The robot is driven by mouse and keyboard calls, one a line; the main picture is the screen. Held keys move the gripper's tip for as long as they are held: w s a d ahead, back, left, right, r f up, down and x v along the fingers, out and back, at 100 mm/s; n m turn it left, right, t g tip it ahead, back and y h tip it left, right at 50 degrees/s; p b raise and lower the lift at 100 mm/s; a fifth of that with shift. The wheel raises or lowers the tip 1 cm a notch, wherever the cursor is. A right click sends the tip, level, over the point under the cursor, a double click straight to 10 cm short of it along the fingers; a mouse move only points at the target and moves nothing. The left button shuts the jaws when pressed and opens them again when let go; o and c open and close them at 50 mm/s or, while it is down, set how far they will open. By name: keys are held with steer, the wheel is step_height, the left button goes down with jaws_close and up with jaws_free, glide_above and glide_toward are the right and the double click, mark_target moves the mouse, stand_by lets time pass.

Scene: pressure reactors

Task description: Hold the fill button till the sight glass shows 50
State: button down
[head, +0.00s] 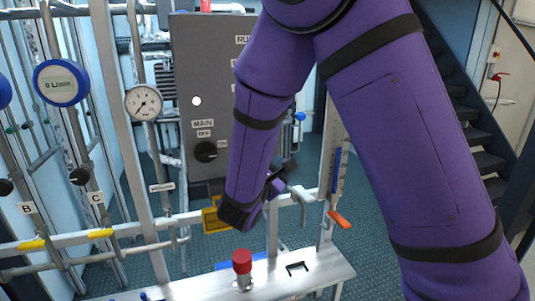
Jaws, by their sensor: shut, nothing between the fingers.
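The grey control panel (210,50) stands upright behind my arm, with a "RUN" label, a white round lamp (196,101) and a black "MAIN" rotary switch (205,151). No button marked fill can be made out; my purple arm covers the panel's right part. A narrow upright scale (337,190) with a blue stretch, perhaps the sight glass, stands right of my wrist; its figures are too small to read. My gripper (285,170) is small and dark beside my wrist, partly hidden by it, in front of the panel's lower right. It is shut and empty; contact with anything cannot be told.
A red-capped fitting (242,262) stands on the white bench (200,285) below my wrist. An orange lever (340,219) is below the scale. A pressure gauge (143,102), a blue-rimmed flow meter (61,83) and pipes with yellow handles fill the left. Stairs (470,120) rise behind right.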

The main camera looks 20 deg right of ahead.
steer(key=shift+w, duration=1.85)
steer(key=shift+w, duration=0.15)
stand_by(0.6)
steer(key=shift+w, duration=0.25)
steer(key=shift+w, duration=0.45)
stand_by(4.7)
